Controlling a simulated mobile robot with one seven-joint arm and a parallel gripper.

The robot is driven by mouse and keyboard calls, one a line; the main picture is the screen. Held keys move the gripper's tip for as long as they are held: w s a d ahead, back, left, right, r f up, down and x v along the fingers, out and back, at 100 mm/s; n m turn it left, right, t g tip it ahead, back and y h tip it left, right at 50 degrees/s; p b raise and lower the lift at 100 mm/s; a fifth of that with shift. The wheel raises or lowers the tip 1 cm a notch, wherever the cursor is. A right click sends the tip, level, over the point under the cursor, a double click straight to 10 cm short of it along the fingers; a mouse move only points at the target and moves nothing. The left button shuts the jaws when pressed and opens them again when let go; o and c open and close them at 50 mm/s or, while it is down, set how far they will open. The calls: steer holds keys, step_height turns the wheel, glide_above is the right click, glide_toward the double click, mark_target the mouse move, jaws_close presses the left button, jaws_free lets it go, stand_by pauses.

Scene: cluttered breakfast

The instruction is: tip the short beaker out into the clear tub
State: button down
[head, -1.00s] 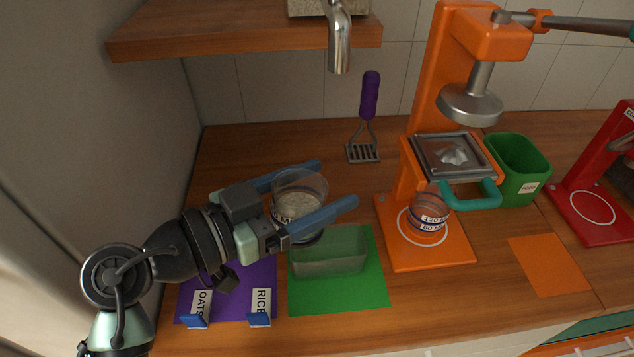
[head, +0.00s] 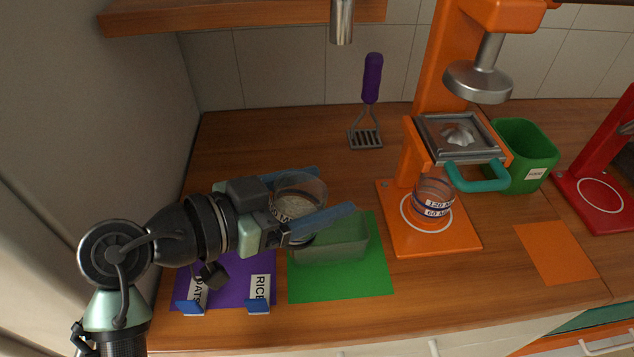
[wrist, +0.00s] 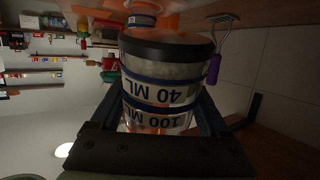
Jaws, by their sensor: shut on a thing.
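The short beaker (head: 299,190) is clear, with pale contents low inside. My gripper (head: 335,189) is shut on it, with one blue finger on each side. In the head view it looks roughly upright, at the back left of the clear tub (head: 348,247) and partly overlapping its rim. The wrist view shows the beaker (wrist: 160,92) between the fingers, its 40 ML and 100 ML marks upside down in the picture and a dark base at the top. The tub stands on a green mat (head: 340,287); its inside is partly hidden by the finger.
A second beaker (head: 433,203) stands on the orange press (head: 435,240). A purple-handled masher (head: 371,85) leans at the back. A purple mat (head: 228,294) with OATS and RICE labels lies front left. A green bin (head: 525,160) and an orange mat (head: 556,252) are at right.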

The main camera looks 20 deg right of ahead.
steer(key=shift+a+r+g+y+p, duration=0.1)
steer(key=shift+r+g+y+p, duration=0.2)
steer(key=shift+y+p, duration=0.65)
step_height(320, 180, down, 2)
steer(key=y+p, duration=0.1)
steer(key=y, duration=0.1)
steer(key=shift+a+g+y, duration=0.1)
steer(key=shift+g+y, duration=0.2)
steer(key=shift+y, duration=0.05)
steer(key=shift+s+a+f+g+y+p, duration=0.1)
steer(key=shift+f+g+y+p, duration=0.1)
steer(key=shift+f+y+p, duration=0.45)
steer(key=shift+f+g+y+p, duration=0.2)
steer(key=shift+f+y+p, duration=0.05)
steer(key=shift+y+p, duration=0.7)
steer(key=shift+f, duration=0.1)
steer(key=shift+y+p, duration=0.65)
steer(key=shift+y, duration=0.35)
steer(key=shift+f, duration=0.1)
steer(key=shift+p, duration=0.35)
